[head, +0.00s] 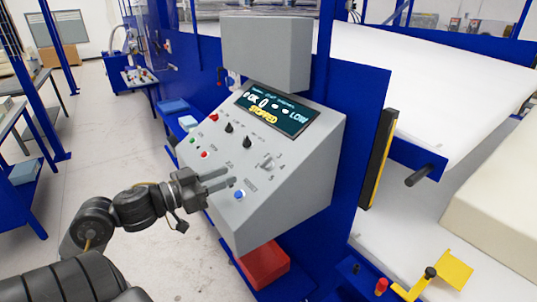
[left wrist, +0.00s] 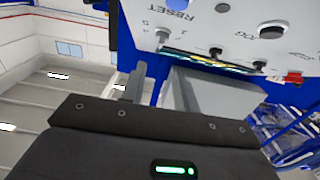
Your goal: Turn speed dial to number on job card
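A grey slanted control console (head: 290,180) stands at the middle of the head view. Its grey speed dial (head: 267,164) is on the right part of the face, with numbers such as 3, 4 and 5 beside it. The dial's exact setting is too small to read. My left gripper (head: 232,177) is open and empty, its fingers pointing right over the face, left of the dial and just above the blue button (head: 239,195). Both fingers also show apart in the left wrist view (left wrist: 158,88). My right gripper is not in view. I cannot make out a job card.
The console display (head: 278,107) reads "STOPPED" and "LOW". Black knobs (head: 247,142) and red and green buttons are left of the dial. A red box (head: 264,264) sits below the console. A grey box (head: 267,50) hangs above. Open floor (head: 115,150) lies to the left.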

